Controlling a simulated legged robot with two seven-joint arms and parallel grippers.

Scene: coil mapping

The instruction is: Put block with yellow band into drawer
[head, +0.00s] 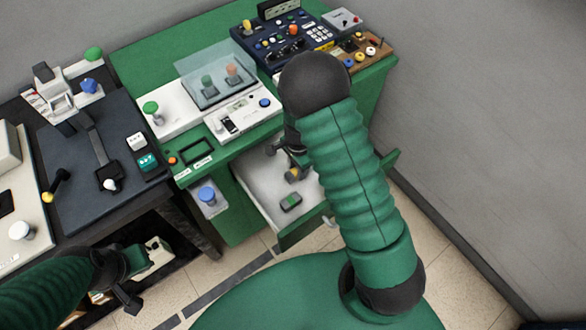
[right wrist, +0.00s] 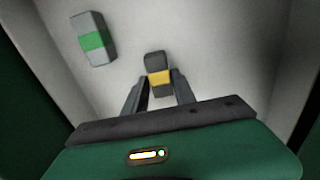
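The block with the yellow band (right wrist: 158,78) is dark grey and sits between the fingertips of my right gripper (right wrist: 159,84). The fingers touch its sides, and the gripper looks shut on it. In the head view the block (head: 293,175) shows small below my right gripper (head: 290,158), partly hidden by my arm. Both are over the open white drawer (head: 253,183) of the green desk. I cannot tell whether the block touches the drawer floor. My left gripper (head: 128,290) is at the lower left, and its finger opening is unclear.
A grey block with a green band (head: 291,202) lies in the drawer, left of the held block in the wrist view (right wrist: 92,40). The green desk (head: 170,45) carries control panels and a clear cover (head: 215,70). A dark console (head: 90,150) stands at left.

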